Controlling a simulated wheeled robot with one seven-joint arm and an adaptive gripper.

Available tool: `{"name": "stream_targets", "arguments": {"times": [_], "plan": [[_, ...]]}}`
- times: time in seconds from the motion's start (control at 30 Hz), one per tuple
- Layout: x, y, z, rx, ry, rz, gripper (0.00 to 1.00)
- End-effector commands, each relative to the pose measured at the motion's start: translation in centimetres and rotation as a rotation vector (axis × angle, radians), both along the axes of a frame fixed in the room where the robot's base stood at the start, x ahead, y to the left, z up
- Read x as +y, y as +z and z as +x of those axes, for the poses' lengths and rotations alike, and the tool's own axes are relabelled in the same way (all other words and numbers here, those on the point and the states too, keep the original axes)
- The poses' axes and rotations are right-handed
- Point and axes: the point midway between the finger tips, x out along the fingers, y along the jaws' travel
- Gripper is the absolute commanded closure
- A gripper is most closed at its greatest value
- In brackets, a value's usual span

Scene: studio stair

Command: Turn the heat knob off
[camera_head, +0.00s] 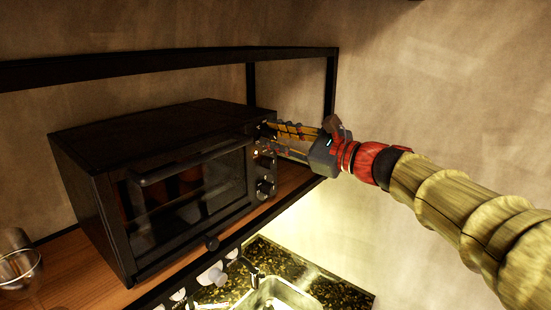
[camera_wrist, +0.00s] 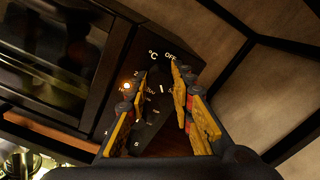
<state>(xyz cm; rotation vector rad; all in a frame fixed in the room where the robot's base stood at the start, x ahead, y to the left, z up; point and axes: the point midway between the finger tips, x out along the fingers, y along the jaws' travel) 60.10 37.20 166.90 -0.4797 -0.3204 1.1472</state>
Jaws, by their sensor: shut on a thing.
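A black toaster oven (camera_head: 150,132) stands on a wooden shelf, its glass door facing the front. My gripper (camera_head: 264,131) reaches from the right to the top of the oven's control panel. In the wrist view the yellow fingers of my gripper (camera_wrist: 157,72) are on either side of the dark top knob and shut on it. The panel (camera_wrist: 128,62) bears "°C" and "OFF" lettering above the knob. An orange light glows left of the fingers.
Further knobs, including the lowest knob (camera_head: 265,188), sit below my gripper on the panel. A black frame bar (camera_head: 331,85) stands close behind my gripper. A metal cup (camera_head: 18,262) stands at the left of the wooden shelf (camera_head: 72,268). Free room lies to the right.

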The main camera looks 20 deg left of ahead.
Motion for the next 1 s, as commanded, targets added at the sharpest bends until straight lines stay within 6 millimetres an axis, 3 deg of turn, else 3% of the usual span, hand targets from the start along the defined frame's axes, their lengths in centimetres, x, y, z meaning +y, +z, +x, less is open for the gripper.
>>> {"name": "stream_targets", "arguments": {"times": [0.07, 1.0], "plan": [[-0.02, -0.69, 0.00, -0.069, 0.000, -0.027, 1.00], [0.01, -0.56, 0.07, -0.891, 0.000, -0.370, 1.00]]}}
